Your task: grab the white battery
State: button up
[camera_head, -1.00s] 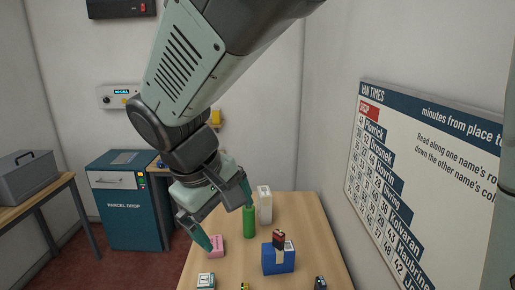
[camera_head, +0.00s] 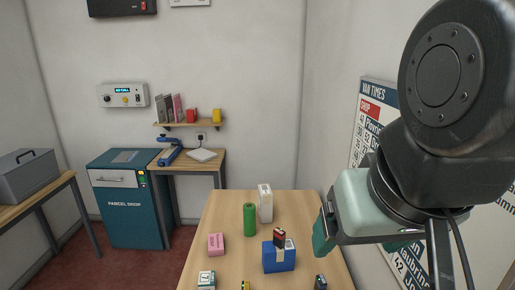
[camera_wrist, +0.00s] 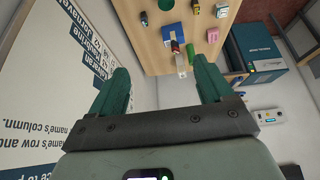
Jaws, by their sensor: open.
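I cannot clearly pick out a white battery. The small block (camera_head: 280,237) on top of the blue box (camera_head: 279,259) is red and dark, like a battery. A tall white object (camera_head: 265,203) stands at the back of the table, behind a green cylinder (camera_head: 249,219). A small white and teal item (camera_head: 206,281) is at the near left. My gripper (camera_head: 360,246) is at the table's right side, by the wall board. In the wrist view my gripper (camera_wrist: 160,78) has its two green fingers wide apart with nothing between them.
The wooden table (camera_head: 226,205) also carries a pink block (camera_head: 216,244), a yellow item (camera_head: 245,286) and a dark item (camera_head: 320,282) at the front. The wall board (camera_head: 371,94) is close to my arm. A teal parcel drop (camera_head: 126,205) stands at the back left.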

jog(key=c, duration=0.4)
